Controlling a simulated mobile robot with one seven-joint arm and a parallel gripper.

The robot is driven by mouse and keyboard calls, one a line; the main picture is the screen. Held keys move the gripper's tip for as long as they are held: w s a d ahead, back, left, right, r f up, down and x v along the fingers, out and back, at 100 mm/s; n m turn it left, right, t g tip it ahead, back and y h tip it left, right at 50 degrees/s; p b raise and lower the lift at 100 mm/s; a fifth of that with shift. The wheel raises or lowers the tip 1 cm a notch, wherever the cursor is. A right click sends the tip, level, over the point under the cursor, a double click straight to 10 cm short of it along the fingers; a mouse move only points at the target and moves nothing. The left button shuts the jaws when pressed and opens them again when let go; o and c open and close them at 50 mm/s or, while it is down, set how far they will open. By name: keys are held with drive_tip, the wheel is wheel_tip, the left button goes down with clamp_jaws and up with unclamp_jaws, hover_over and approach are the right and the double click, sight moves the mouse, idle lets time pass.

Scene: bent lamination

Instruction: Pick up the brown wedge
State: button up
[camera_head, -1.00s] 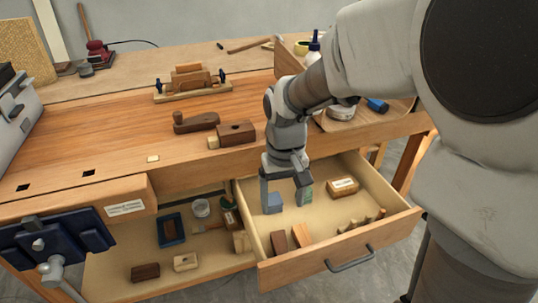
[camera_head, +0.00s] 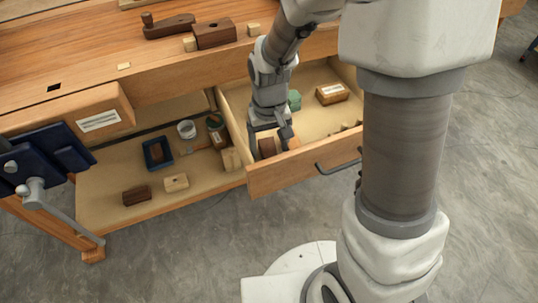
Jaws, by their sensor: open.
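A dark brown wooden piece (camera_head: 267,147), which looks like the brown wedge, lies in the front left part of the open drawer (camera_head: 300,172). A lighter orange-brown piece (camera_head: 293,143) lies just right of it. My gripper (camera_head: 270,146) points down into the drawer, open, with a finger on either side of the dark brown piece. Whether the fingers touch it cannot be told. My gripper and arm hide part of both pieces and the drawer floor behind.
A green block (camera_head: 294,100) and a labelled brown block (camera_head: 332,93) lie farther back in the drawer. The drawer's front wall and handle (camera_head: 338,162) are close to my gripper. The shelf at left holds a blue tray (camera_head: 157,153) and several small blocks.

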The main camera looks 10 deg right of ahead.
wheel_tip(320, 180, down, 2)
clamp_jaws()
idle(0.5)
